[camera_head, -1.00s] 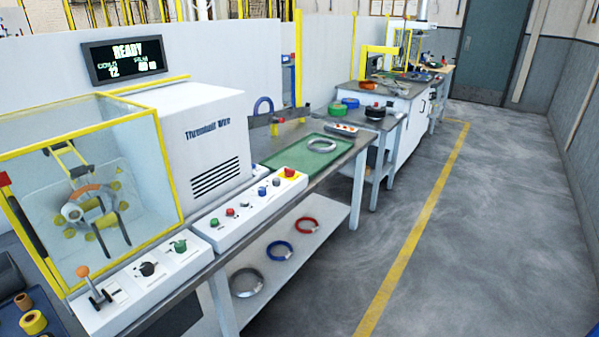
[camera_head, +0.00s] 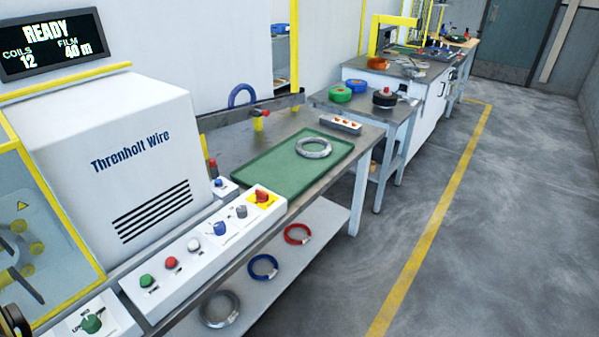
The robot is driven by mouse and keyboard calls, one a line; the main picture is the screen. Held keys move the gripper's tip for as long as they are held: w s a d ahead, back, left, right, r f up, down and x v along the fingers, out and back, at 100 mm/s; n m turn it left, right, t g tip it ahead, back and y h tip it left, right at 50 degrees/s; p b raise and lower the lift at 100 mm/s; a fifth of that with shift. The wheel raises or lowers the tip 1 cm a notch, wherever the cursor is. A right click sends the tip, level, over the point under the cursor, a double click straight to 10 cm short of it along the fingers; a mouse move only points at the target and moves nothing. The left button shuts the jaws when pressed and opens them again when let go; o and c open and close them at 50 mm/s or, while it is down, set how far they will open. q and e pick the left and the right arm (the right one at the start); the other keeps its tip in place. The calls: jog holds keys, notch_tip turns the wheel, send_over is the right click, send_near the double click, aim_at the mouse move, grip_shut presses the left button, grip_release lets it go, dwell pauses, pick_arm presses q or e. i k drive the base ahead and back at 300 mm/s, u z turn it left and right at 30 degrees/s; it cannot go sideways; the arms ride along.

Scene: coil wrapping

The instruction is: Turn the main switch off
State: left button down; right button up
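A white control panel (camera_head: 176,282) runs along the front of the bench below the machine. At its right end a red knob (camera_head: 262,196) sits on a yellow plate; it looks like the main switch, but its label and setting are too small to read. Left of it are a grey knob (camera_head: 241,212), a blue knob (camera_head: 219,228), a white button (camera_head: 194,245), a red button (camera_head: 171,263) and a green button (camera_head: 146,281). The display (camera_head: 52,45) reads READY, COILS 12, FILM 40 m.
The white Threnholt Wire machine (camera_head: 130,150) stands behind the panel. A green tray (camera_head: 275,167) holds a silver coil (camera_head: 313,148). Several coils lie on the lower shelf (camera_head: 240,288). The floor (camera_head: 450,240) to the right of the bench is clear.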

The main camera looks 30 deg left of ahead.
aim_at(261, 197)
jog(key=u, duration=0.55)
jog(key=i, duration=0.95)
jog(key=u, duration=1)
